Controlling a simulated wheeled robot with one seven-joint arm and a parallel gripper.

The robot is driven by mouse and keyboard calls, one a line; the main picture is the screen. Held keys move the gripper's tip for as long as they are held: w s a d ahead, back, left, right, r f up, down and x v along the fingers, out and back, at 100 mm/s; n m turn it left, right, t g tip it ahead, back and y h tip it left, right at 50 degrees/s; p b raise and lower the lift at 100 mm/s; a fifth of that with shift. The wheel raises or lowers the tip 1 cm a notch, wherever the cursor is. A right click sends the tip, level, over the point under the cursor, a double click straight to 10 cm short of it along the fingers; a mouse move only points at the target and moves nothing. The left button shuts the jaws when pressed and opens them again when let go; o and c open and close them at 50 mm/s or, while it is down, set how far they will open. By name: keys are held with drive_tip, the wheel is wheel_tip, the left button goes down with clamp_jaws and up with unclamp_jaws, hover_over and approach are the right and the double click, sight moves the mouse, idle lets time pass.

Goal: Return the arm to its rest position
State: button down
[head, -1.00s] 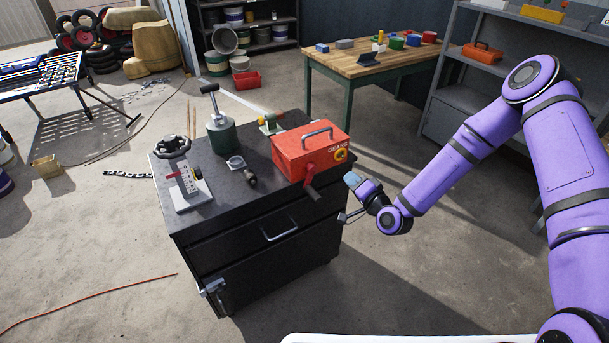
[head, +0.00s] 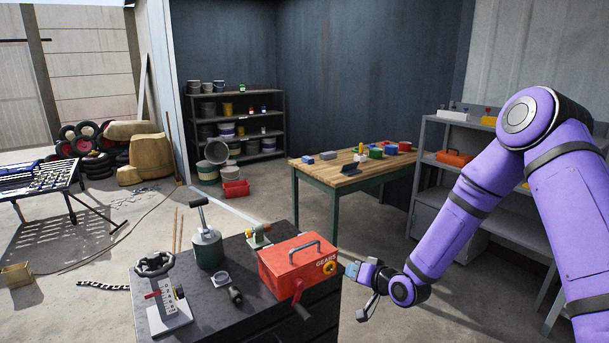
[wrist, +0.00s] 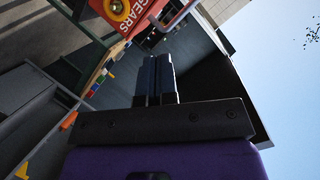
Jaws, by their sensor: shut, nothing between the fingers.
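My purple arm reaches in from the right in the head view. My gripper (head: 353,269) hangs just right of the red gear box (head: 298,265) on the dark cabinet, apart from it as far as I can tell. In the wrist view the two dark fingers of my gripper (wrist: 155,60) lie side by side, shut with nothing between them. The red box (wrist: 125,12) shows at the top of that view.
A wooden workbench (head: 340,176) and grey shelves (head: 430,165) stand behind. Open floor lies between cabinet and bench.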

drive_tip(key=s+d+r+n+g+h, duration=0.1)
drive_tip(key=s+d+r+h, duration=0.25)
drive_tip(key=r, duration=0.45)
drive_tip(key=s+d+r+g+h, duration=0.1)
drive_tip(key=s+d+r+h, duration=0.1)
drive_tip(key=s+d+r, duration=0.45)
drive_tip(key=s+d+r+n+g+h, duration=0.1)
drive_tip(key=d+r+h, duration=0.1)
drive_tip(key=r, duration=0.7)
drive_tip(key=s+d+r+g, duration=0.1)
drive_tip(key=s+r, duration=0.2)
drive_tip(key=s, duration=0.6)
drive_tip(key=s+d+r+m+g, duration=0.1)
drive_tip(key=s+r, duration=0.3)
drive_tip(key=s, duration=0.5)
drive_tip(key=s+d+r+h, duration=0.1)
drive_tip(key=s+d+r, duration=0.2)
drive_tip(key=s, duration=0.5)
drive_tip(key=shift+s+r+m+g, duration=0.4)
drive_tip(key=shift+r, duration=0.05)
